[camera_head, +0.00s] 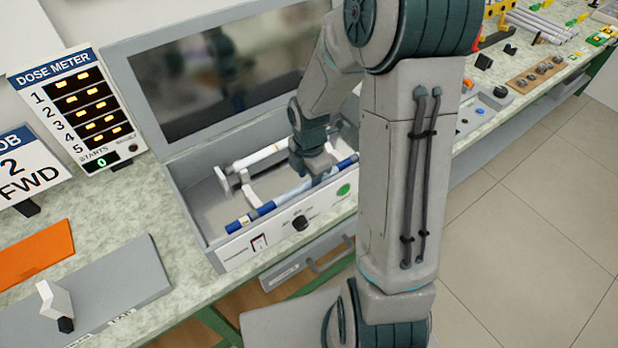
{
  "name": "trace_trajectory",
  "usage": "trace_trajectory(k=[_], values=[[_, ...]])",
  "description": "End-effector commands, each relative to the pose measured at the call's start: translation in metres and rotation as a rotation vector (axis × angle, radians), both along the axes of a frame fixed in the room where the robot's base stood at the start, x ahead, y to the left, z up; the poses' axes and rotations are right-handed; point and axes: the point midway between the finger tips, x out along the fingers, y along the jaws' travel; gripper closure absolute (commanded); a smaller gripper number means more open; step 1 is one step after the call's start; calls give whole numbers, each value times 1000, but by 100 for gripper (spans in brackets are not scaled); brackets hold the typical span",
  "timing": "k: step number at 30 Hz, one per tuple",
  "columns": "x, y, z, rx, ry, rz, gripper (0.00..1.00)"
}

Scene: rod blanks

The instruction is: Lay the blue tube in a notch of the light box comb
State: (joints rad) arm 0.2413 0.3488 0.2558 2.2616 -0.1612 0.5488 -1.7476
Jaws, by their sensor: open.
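The light box (192,205) is an open grey case on the bench with its dark-panelled lid raised. Pale comb supports (249,190) stand inside it, and a white tube (262,154) lies across the rear part. The blue tube (266,207) has dark blue ends and a paler middle, and lies slantwise along the box's front side. I cannot tell whether it sits in a notch. My gripper (318,172) is open, low over the box at the tube's right half. Its fingertips are mostly hidden, so contact with the tube is unclear.
A dose meter (88,105) stands left of the box. A grey plate (120,282) with a small white piece and an orange plate (35,255) lie on the bench at left. A drawer (305,265) juts out below the box. Tools and rods (540,28) crowd the far right bench.

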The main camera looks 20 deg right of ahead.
Motion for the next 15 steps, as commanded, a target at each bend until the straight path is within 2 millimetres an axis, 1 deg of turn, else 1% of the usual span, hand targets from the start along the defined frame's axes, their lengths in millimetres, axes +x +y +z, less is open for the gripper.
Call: trace_trajectory(k=[1,9,12,15], values=[[1,-1,9,-1,-6,-2,57],[1,-1,65,-1,-6,-1,57],[1,0,84,-1,-4,-1,57],[1,-1,97,-1,-3,0,57]])
